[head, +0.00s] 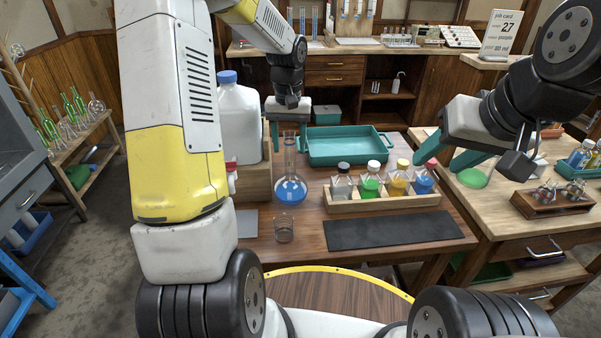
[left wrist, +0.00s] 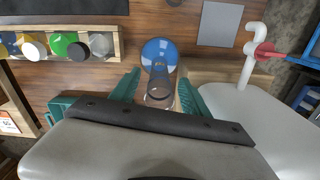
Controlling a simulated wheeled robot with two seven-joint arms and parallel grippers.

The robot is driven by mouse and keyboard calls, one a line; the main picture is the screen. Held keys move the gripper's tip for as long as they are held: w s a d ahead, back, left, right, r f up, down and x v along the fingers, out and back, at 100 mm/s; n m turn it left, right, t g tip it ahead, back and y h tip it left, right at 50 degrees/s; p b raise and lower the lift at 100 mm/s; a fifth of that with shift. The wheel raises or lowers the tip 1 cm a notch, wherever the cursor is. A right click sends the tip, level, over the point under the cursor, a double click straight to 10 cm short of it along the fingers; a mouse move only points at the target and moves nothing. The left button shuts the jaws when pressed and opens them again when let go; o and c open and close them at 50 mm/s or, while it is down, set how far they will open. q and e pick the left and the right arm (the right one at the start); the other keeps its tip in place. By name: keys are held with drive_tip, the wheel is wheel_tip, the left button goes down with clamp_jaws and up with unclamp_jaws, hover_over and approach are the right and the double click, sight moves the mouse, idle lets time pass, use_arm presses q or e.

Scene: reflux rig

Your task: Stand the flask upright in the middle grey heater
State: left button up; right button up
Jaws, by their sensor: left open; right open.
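The round-bottomed flask (head: 290,188) holds blue liquid and stands upright on the wooden table, beside a wooden block. In the left wrist view the flask (left wrist: 159,54) has its mouth towards the camera. My left gripper (head: 290,136) is open above it, pointing down, with its teal fingers on either side of the neck. In the left wrist view the fingers of this gripper (left wrist: 157,86) are apart, with the neck between or just beyond them. My right gripper (head: 450,163) is open and empty above the right-hand table. I cannot pick out a grey heater in either view.
A white jug (head: 240,122) with a blue cap stands on the wooden block. A teal tray (head: 348,158) lies behind. A wooden rack (head: 385,204) of capped bottles is to the right. A small glass beaker (head: 284,230) and a dark mat (head: 394,231) lie in front.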

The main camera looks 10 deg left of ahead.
sight(290, 152)
use_arm(q)
wheel_tip(290, 152, down, 3)
drive_tip(key=shift+w+f, duration=0.1)
drive_tip(key=shift+f, duration=0.05)
drive_tip(key=shift+c, duration=0.4)
clamp_jaws()
idle(1.0)
